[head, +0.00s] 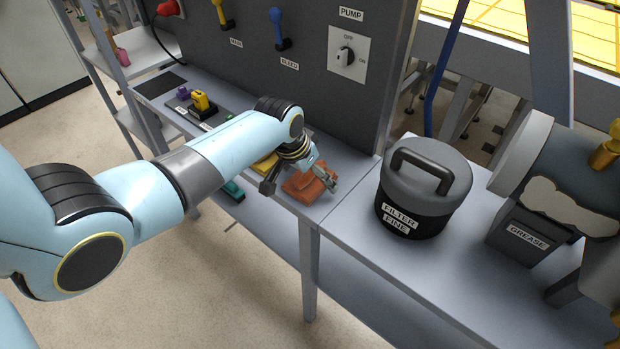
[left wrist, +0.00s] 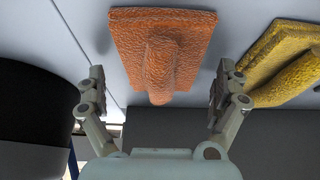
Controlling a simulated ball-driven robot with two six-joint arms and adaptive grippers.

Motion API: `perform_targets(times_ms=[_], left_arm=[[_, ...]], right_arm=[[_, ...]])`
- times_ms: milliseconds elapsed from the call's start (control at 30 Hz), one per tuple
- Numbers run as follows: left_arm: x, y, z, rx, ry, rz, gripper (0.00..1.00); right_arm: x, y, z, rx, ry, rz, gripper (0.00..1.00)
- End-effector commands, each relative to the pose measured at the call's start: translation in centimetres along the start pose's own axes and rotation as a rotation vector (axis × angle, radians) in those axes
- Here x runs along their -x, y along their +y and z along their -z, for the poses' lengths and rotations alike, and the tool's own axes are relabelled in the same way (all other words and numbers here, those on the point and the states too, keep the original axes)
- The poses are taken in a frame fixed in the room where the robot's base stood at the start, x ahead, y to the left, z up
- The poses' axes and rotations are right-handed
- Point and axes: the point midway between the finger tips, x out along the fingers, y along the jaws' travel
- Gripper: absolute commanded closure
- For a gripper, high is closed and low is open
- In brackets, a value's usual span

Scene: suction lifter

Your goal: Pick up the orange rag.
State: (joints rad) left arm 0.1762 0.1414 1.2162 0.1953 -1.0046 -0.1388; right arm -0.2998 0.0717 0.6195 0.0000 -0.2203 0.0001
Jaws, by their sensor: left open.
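The orange rag (head: 303,187) lies on the grey bench, near its front edge, in the head view. In the left wrist view the orange rag (left wrist: 160,45) is a flat, rough-textured cloth with a raised fold along its middle. My left gripper (head: 308,183) is at the rag in the head view and partly covers it. In the left wrist view my left gripper (left wrist: 160,90) is open, with one finger on each side of the raised fold. I cannot tell whether the fingers touch the cloth. My right gripper is not in view.
A yellow rag (head: 265,163) lies left of the orange one; it also shows in the left wrist view (left wrist: 285,62). A dark filter canister (head: 424,190) stands to the right. The grey panel (head: 300,60) with valves and a pump switch rises behind.

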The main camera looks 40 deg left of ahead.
Motion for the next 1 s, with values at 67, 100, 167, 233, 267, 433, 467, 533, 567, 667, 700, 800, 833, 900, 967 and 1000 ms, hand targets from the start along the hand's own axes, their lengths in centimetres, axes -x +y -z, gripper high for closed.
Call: perform_targets(times_ms=[67,100,167,233,267,433,467,533,567,667,700,800,833,900,967,1000], left_arm=[[0.0,0.0,0.0,0.000,0.000,0.000,0.00],[0.0,0.0,0.0,0.000,0.000,0.000,0.00],[0.1,0.0,0.0,0.000,0.000,0.000,0.04],[0.1,0.0,0.0,0.000,0.000,0.000,0.13],[0.1,0.0,0.0,0.000,0.000,0.000,0.17],[0.1,0.0,0.0,0.000,0.000,0.000,0.39],[0.1,0.0,0.0,0.000,0.000,0.000,0.43],[0.1,0.0,0.0,0.000,0.000,0.000,0.52],[0.1,0.0,0.0,0.000,0.000,0.000,0.56],[0.1,0.0,0.0,0.000,0.001,0.000,0.59],[0.1,0.0,0.0,0.000,0.001,0.000,0.59],[0.1,0.0,0.1,0.000,0.001,0.000,0.59],[0.3,0.0,0.1,0.000,0.001,0.001,0.59],[0.8,-0.1,0.4,-0.001,0.003,0.001,0.59],[1.7,-0.1,0.8,-0.001,0.004,0.001,0.59],[2.5,-0.1,1.1,-0.001,0.004,0.001,0.59]], right_arm=[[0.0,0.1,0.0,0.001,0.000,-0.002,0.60],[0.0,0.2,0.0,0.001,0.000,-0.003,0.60],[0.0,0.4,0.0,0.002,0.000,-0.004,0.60],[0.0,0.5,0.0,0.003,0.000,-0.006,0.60],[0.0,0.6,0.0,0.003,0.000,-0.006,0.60],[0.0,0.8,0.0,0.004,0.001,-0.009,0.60],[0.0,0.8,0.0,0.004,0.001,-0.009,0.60],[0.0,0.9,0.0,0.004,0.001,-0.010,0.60],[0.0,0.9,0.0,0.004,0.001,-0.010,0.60],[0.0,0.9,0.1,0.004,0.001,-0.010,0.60],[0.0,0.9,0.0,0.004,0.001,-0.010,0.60],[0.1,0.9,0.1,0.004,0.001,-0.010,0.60],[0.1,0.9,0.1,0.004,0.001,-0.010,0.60],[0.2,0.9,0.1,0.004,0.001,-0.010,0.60],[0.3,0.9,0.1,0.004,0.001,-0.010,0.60],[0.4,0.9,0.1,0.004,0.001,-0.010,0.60]])
